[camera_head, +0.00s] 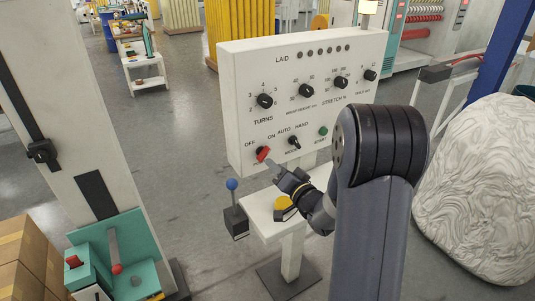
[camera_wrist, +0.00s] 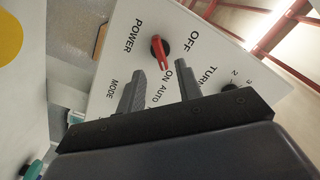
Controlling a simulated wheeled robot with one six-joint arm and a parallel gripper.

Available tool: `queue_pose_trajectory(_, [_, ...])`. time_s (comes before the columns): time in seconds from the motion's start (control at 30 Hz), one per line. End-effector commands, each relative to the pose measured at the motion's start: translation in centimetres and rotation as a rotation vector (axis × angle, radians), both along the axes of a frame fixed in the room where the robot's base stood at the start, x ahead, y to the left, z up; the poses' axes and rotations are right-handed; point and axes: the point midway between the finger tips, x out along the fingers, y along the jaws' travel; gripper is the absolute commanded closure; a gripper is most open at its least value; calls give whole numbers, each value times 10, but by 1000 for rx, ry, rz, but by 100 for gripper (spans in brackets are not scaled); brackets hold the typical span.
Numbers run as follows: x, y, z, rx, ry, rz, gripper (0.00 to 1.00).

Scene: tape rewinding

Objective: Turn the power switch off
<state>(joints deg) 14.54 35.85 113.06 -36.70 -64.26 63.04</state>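The power switch is a red knob (camera_head: 263,154) at the lower left of the white control panel (camera_head: 240,100), below the OFF and ON labels. Its red handle is tilted, with its upper end toward the ON side. In the wrist view the red knob (camera_wrist: 160,50) shows between and beyond my fingertips, with POWER and OFF lettering around it. My gripper (camera_head: 276,172) is just below and in front of the switch in the head view. In the wrist view my gripper (camera_wrist: 161,68) has its two fingers apart with nothing between them. I see no clear contact with the knob.
The black mode knob (camera_head: 294,142) and green start button (camera_head: 323,131) sit right of the switch. Several black dials line the panel above. A blue-knobbed lever (camera_head: 232,185) stands at lower left beside a white stand. A large white roll (camera_head: 485,190) is at right.

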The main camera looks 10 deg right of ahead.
Motion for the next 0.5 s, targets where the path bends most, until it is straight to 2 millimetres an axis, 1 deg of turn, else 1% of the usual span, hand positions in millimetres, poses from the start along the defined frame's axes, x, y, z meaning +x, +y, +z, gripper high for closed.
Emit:
queue_pose_trajectory(0.03, [10,5,2,0,1,4,66])
queue_pose_trajectory(0.1, [23,8,3,-1,0,2,66])
queue_pose_trajectory(0.23, [42,14,2,-1,0,1,66])
queue_pose_trajectory(0.33, [52,18,1,-1,0,1,66])
queue_pose_trajectory(0.5, [60,20,0,-1,1,0,66])
